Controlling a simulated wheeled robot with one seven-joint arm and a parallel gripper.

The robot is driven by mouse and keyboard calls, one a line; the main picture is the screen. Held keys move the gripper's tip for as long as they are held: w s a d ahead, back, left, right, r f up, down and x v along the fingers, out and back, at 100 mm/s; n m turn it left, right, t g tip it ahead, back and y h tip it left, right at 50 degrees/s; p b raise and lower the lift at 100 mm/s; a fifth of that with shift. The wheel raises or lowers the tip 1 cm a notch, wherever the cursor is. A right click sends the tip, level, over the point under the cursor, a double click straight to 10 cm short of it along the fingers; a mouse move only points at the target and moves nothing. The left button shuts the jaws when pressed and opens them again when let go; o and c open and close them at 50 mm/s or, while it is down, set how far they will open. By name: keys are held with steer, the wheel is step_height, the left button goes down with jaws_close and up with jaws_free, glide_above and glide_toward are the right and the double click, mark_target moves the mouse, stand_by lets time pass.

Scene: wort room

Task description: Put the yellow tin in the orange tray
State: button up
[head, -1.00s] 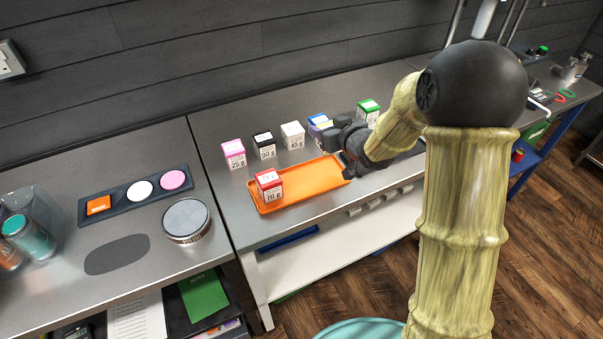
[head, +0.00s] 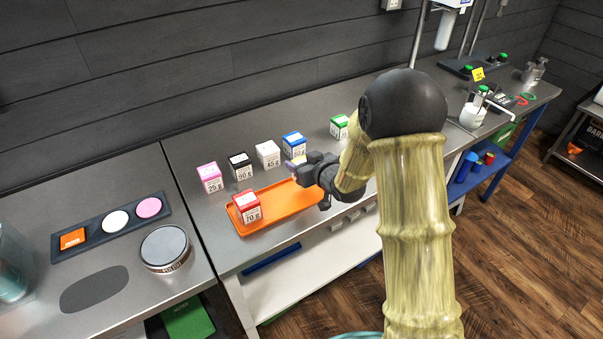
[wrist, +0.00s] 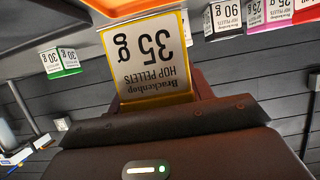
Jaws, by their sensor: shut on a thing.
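The yellow tin (wrist: 147,57), a white box with yellow edges marked "35 g Hop Pellets", fills the middle of the wrist view, upside down there. My gripper (wrist: 150,103) is shut on it. In the head view my gripper (head: 306,167) holds the tin, mostly hidden by the jaws, near the back right end of the orange tray (head: 285,207). The tin's height above the tray or bench is hard to tell. A red 70 g tin (head: 247,208) stands in the tray's left end; the tray's middle is bare.
Pink (head: 210,178), black (head: 240,167), white (head: 268,154) and blue (head: 293,144) tins stand in a row behind the tray. A green tin (head: 339,127) stands farther right. A dark rack (head: 87,240) and a round tin (head: 165,249) are on the left bench.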

steer(key=shift+f, duration=2.05)
steer(key=shift+f, duration=0.2)
steer(key=o, duration=1)
steer(key=shift+r, duration=0.1)
steer(key=shift+o, duration=0.2)
